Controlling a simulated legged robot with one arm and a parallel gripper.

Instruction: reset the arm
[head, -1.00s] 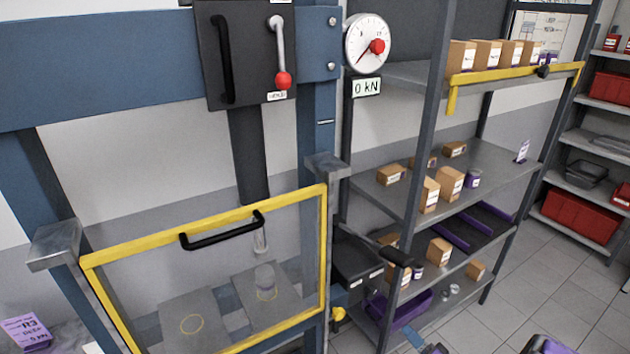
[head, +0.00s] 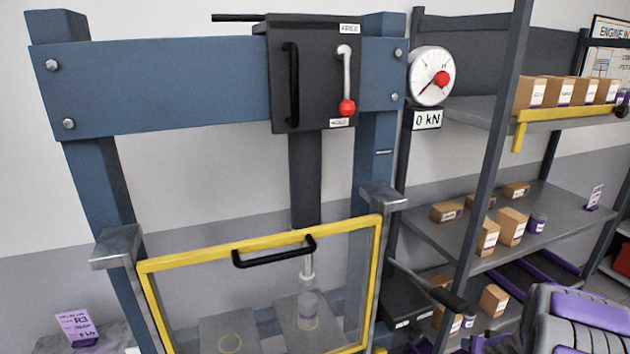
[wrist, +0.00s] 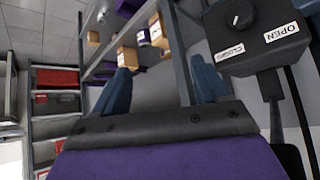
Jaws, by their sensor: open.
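My arm (head: 580,318), grey with purple panels, shows at the lower right of the head view, in front of the shelf rack.
A blue press frame (head: 160,100) with a yellow-edged guard (head: 262,238) stands at left and centre. Its red-knobbed lever (head: 347,106) and gauge (head: 432,77) read 0 kN. The rack (head: 465,238) holds boxes. A black box marked OPEN and CLOSED (wrist: 250,35) is near the fingers.

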